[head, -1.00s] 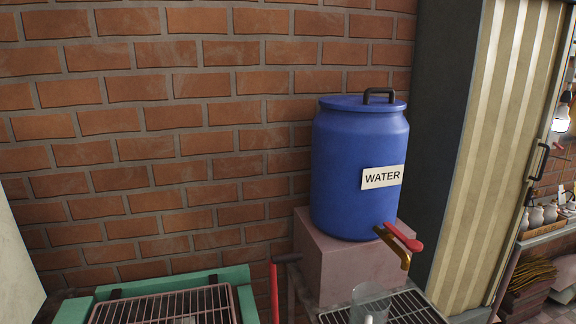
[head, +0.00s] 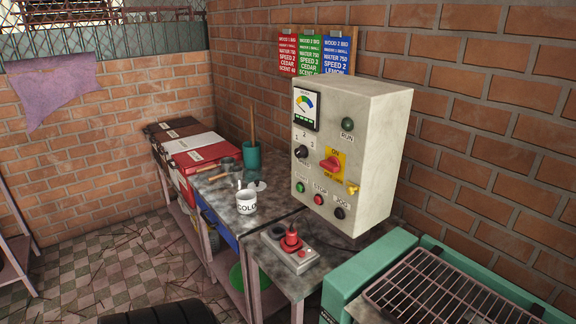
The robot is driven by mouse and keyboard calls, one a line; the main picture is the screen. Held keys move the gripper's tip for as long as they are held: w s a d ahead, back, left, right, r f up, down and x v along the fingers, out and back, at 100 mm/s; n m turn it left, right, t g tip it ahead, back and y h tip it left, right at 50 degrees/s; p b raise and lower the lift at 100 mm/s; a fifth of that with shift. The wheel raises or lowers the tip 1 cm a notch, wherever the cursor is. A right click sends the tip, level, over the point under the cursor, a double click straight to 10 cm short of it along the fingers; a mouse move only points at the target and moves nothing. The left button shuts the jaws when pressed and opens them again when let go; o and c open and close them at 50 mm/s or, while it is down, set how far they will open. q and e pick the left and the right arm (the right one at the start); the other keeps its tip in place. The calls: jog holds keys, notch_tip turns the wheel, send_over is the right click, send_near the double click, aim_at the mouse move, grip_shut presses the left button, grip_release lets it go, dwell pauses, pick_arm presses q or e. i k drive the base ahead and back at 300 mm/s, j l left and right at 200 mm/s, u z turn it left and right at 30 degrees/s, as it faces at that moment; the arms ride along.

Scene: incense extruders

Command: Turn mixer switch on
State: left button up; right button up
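The mixer control box (head: 371,160) is a pale grey box on the brick wall, right of centre in the head view. On its front is a red rotary switch (head: 331,163) on a yellow plate marked ON and OFF. I cannot tell for sure which mark its handle points to. A meter (head: 306,107), a black speed knob (head: 300,151), a green RUN lamp (head: 347,124) and a row of small buttons including a red one (head: 318,199) share the front. Neither of my grippers is in view.
A white cup (head: 246,201) and a teal container (head: 251,160) stand farther back. A green machine with a wire rack (head: 430,290) fills the lower right.

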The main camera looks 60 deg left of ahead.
aim_at(332, 164)
jog(key=u, duration=1.55)
